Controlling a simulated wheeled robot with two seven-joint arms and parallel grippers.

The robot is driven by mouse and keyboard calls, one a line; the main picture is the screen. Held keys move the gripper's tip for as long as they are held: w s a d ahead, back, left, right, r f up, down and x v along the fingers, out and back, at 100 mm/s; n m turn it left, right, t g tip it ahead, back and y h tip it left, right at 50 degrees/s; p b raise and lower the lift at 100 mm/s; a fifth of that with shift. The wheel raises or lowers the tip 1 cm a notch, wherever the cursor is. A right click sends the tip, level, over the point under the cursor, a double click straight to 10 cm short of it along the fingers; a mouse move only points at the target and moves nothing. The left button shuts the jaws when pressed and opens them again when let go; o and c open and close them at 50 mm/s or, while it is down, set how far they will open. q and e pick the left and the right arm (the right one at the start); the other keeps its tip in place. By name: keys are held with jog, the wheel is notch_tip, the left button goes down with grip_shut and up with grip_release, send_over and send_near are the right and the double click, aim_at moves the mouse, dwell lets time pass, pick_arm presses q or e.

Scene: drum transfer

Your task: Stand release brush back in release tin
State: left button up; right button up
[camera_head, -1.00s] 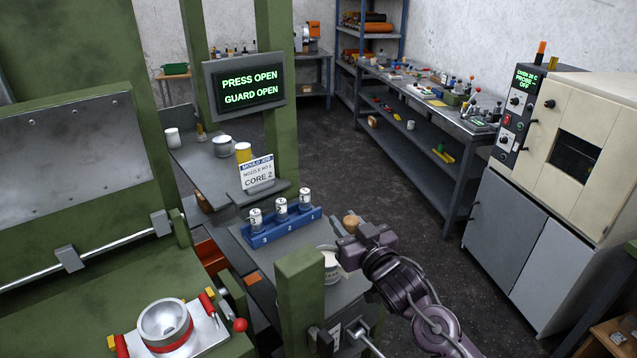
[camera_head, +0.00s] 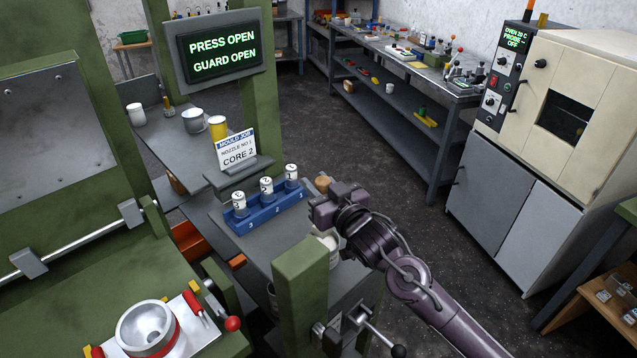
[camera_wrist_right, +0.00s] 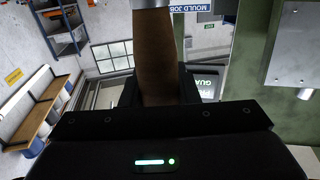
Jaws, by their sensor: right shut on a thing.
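The release brush shows in the head view as a wooden handle tip (camera_head: 322,182) sticking up above my right gripper (camera_head: 324,207). In the right wrist view its brown handle (camera_wrist_right: 155,65) stands between the fingers, with a pale metallic band at the top edge. My right gripper is shut on the handle. The release tin (camera_head: 334,246), pale and round, shows just below the gripper in the head view. It is partly hidden by my wrist and a green post. The bristles are hidden, so I cannot tell whether they are inside the tin. My left gripper is not in view.
A blue rack (camera_head: 263,211) with three white-capped vials stands left of the gripper. A green post (camera_head: 300,300) rises close in front of the tin. A sign (camera_head: 237,150) stands behind the rack. Open floor (camera_head: 400,200) lies to the right.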

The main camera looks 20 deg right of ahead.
notch_tip(320, 180, down, 2)
jog(key=shift+d+f+b, duration=0.1)
jog(key=shift+f+b, duration=0.15)
jog(key=shift+b, duration=0.7)
jog(key=shift+f, duration=0.3)
pick_arm(q)
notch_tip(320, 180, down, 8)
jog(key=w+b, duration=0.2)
jog(key=b, duration=0.3)
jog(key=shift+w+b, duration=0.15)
jog(key=shift+b, duration=0.2)
pick_arm(e)
notch_tip(320, 180, down, 6)
jog(key=shift+r, duration=0.15)
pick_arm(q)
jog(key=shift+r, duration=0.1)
pick_arm(e)
jog(key=o, duration=1.1)
jog(key=shift+o, duration=0.2)
jog(key=shift+s, duration=0.1)
